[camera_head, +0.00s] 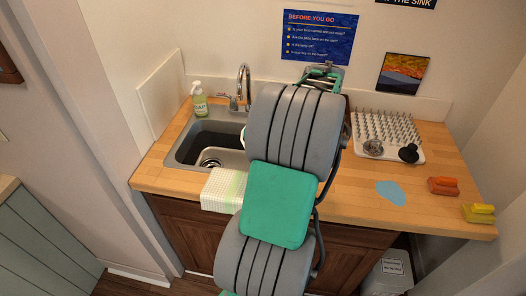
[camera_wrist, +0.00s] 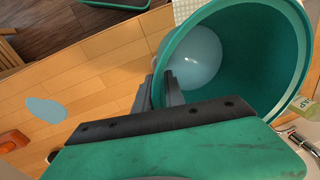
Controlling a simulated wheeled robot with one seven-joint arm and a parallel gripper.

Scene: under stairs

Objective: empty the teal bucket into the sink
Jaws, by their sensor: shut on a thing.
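The teal bucket (camera_wrist: 247,58) fills the upper right of the wrist view, its open mouth facing the camera. Pale bluish-white contents (camera_wrist: 194,57) show inside it. My gripper (camera_wrist: 160,92) is shut on the bucket's near wall, with one dark finger on each side of it. In the head view the bucket and fingers are mostly hidden behind my arm. The grey sink (camera_head: 195,142) is in the counter left of my arm. Its drain and part of the basin show.
A soap bottle (camera_head: 200,100) and tap (camera_head: 243,82) stand behind the sink. A towel (camera_head: 222,190) hangs at its front edge. Right of my arm are a drying rack (camera_head: 408,150), a blue puddle-like patch (camera_head: 391,192) and orange (camera_head: 443,186) and yellow (camera_head: 478,213) items.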

